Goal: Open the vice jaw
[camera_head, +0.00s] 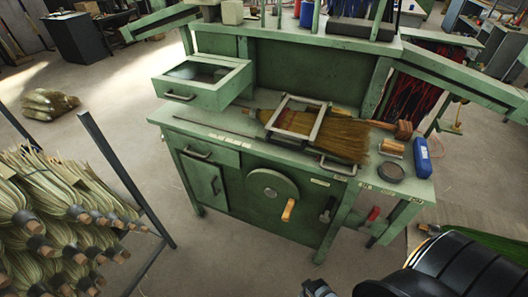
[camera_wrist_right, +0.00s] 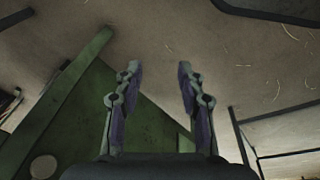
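The vice is a pale metal frame (camera_head: 317,126) on top of the green workbench (camera_head: 240,140). A straw broom (camera_head: 345,138) lies through it, bristles to the right. Whether the jaw grips the broom I cannot tell. On the bench front is a round grey crank wheel (camera_head: 272,186) with an orange handle (camera_head: 288,210). My right gripper (camera_wrist_right: 158,78) is open and empty in the wrist view, above bare floor beside green bench parts. In the head view my right arm comes in at the bottom right, apart from the crank. My left gripper is not in view.
An open green drawer box (camera_head: 204,82) stands at the bench's left. A blue object (camera_head: 422,158) and a dark round tin (camera_head: 391,171) sit at its right end. A rack of straw bundles (camera_head: 60,215) fills the lower left. Floor before the bench is clear.

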